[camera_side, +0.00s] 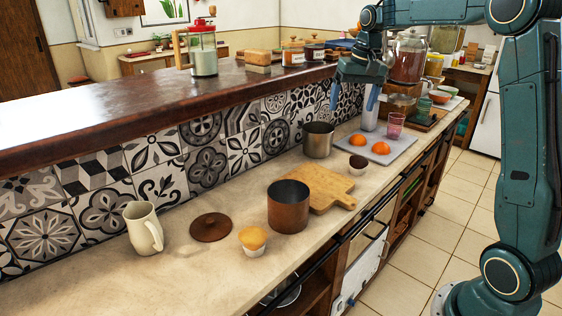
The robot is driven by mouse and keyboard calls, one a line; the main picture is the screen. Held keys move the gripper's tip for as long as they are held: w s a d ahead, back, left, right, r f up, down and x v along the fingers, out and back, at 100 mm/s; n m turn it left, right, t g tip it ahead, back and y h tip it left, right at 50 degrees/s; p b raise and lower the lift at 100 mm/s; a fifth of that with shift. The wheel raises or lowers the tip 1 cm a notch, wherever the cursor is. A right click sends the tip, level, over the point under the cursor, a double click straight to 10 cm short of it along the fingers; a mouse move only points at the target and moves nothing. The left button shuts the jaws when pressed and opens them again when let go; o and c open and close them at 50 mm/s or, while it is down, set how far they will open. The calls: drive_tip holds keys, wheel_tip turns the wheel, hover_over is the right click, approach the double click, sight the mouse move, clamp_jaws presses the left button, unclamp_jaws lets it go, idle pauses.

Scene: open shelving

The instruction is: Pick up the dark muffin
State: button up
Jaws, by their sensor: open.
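The dark muffin (358,164) is small, with a brown top and a white cup. It stands upright on the counter between the wooden cutting board and the grey board with the oranges. My gripper (354,98) hangs above and behind it, over the counter near the tiled wall, with its blue fingers pointing down. The fingers are apart and nothing shows between them. The gripper is not touching the muffin.
A cutting board (318,186), a brown pot (288,208) and a metal pot (318,140) stand left of the muffin. Oranges (381,148) and a pink glass (395,125) are to its right. A light muffin (253,240), brown lid (211,227) and cream pitcher (143,228) stand farther left.

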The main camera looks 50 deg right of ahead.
drive_tip(key=w+d+f+m, duration=0.25)
drive_tip(key=d+f, duration=0.25)
drive_tip(key=d, duration=0.4)
drive_tip(key=g, duration=0.1)
hover_over(360, 159)
drive_tip(key=d, duration=0.1)
wheel_tip(360, 159, down, 6)
drive_tip(key=shift+d+f+m+y, duration=0.2)
drive_tip(key=shift+m+y, duration=0.1)
drive_tip(key=shift+m, duration=0.15)
drive_tip(key=shift+g, duration=0.3)
drive_tip(key=shift+w+a+f, duration=0.1)
drive_tip(key=shift+w+f, duration=0.05)
drive_tip(key=shift+f, duration=2)
drive_tip(key=shift+w+a+f, duration=0.1)
drive_tip(key=shift+f, duration=2)
drive_tip(key=shift+a+f, duration=0.1)
drive_tip(key=shift+f, duration=2.5)
